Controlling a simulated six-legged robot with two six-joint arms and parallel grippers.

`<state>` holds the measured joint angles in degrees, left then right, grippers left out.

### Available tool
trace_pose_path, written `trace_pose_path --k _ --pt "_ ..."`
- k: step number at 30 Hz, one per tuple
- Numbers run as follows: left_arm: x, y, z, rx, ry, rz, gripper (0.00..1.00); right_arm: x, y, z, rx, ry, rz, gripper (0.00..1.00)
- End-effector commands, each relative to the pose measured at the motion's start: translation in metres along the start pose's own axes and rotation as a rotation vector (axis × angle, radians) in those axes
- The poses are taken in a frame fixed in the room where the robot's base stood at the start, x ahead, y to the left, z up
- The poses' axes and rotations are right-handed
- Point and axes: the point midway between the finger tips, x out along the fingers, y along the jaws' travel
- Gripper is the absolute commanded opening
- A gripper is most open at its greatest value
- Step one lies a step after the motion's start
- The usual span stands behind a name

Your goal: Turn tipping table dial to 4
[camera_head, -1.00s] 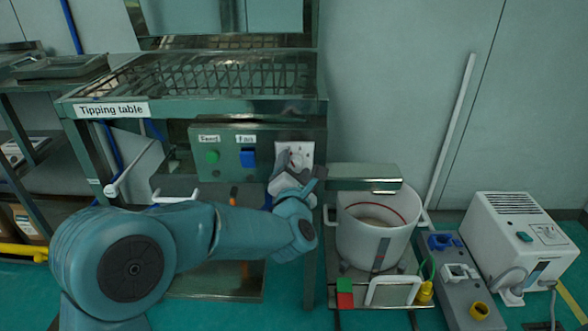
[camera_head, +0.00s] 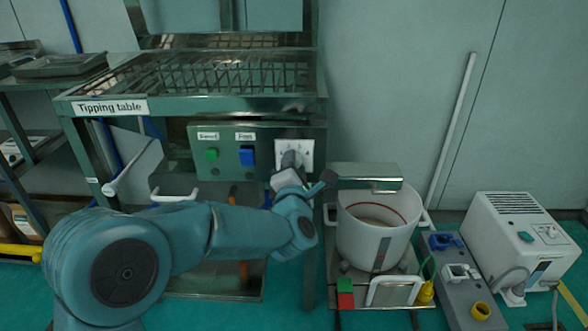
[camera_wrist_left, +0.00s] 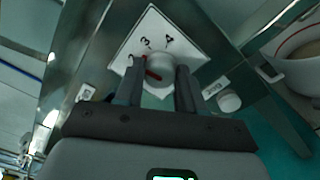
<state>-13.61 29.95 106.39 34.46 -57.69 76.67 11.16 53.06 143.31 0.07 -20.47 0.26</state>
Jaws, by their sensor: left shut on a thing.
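The tipping table (camera_head: 190,112) carries a control panel with a white square dial plate (camera_head: 307,150) at its right end. In the left wrist view the plate shows the numbers 3 and 4, and the round white dial (camera_wrist_left: 156,72) has a red mark. The red mark lies to the lower left of the numbers, not in line with the 4. My left gripper (camera_wrist_left: 160,88) has one finger on each side of the dial and is shut on it. In the head view the gripper (camera_head: 291,160) covers most of the dial. My right gripper does not show.
A white machine (camera_head: 520,240) stands at the far right.

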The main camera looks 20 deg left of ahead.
Motion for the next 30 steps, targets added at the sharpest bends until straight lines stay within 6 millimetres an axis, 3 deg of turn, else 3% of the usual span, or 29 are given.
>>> trace_pose_path --k 12,30 --pt "0.000 0.001 0.000 0.395 0.001 0.001 0.08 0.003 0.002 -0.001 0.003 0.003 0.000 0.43" --pt "0.001 0.002 0.001 0.957 0.001 0.001 0.08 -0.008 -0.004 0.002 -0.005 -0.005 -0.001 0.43"
